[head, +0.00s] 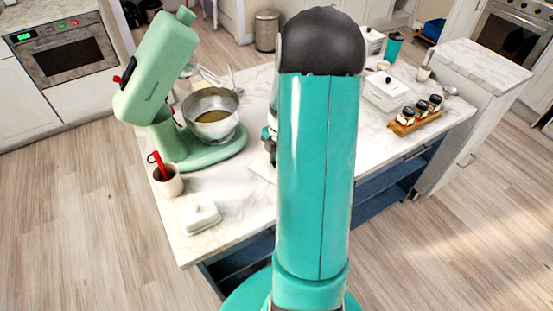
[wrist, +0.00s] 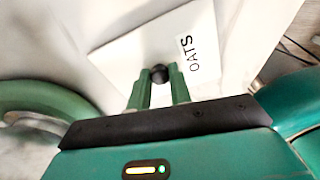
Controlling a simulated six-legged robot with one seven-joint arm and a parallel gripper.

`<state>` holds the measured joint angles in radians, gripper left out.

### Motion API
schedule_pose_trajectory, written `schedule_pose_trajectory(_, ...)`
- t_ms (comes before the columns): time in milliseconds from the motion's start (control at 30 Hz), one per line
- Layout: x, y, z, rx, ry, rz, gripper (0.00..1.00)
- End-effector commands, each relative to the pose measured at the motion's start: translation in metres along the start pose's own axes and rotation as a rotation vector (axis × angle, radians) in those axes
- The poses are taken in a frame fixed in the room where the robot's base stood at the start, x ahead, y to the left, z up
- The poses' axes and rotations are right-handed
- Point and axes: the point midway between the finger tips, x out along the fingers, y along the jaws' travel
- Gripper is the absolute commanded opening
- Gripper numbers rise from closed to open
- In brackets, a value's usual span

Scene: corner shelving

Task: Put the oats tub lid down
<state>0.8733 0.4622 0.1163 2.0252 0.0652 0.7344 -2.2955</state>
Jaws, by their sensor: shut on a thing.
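The oats tub lid (wrist: 135,62) is a white square plate with a dark round knob and a label reading OATS. My gripper (wrist: 160,78) is shut on the knob in the wrist view, with a green finger on each side of it. The lid lies beyond the fingertips; I cannot tell whether it touches the surface below. In the head view my teal arm hides most of the gripper and the lid. I cannot make out an open oats tub in either view.
A marble-topped island (head: 240,190) carries a green stand mixer (head: 205,150) with a steel bowl (head: 210,115), a cup with a red-handled tool (head: 168,180) and a white lidded dish (head: 199,215). White lidded box (head: 386,92) and jars on a wooden tray (head: 415,117) stand right.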

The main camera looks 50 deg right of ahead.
Motion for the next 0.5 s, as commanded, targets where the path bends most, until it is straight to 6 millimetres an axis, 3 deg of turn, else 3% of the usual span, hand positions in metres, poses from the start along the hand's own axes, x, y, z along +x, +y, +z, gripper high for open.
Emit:
schedule_pose_trajectory(233,0.0011,0.0014,0.001,0.002,0.0,0.0,0.0)
schedule_pose_trajectory(267,0.0006,0.0015,0.0011,0.002,-0.001,0.0,0.26)
schedule_pose_trajectory(333,0.0004,0.0013,0.0012,0.003,-0.001,0.001,0.4)
schedule_pose_trajectory(500,0.0003,0.0013,0.0011,0.002,-0.001,0.001,0.42)
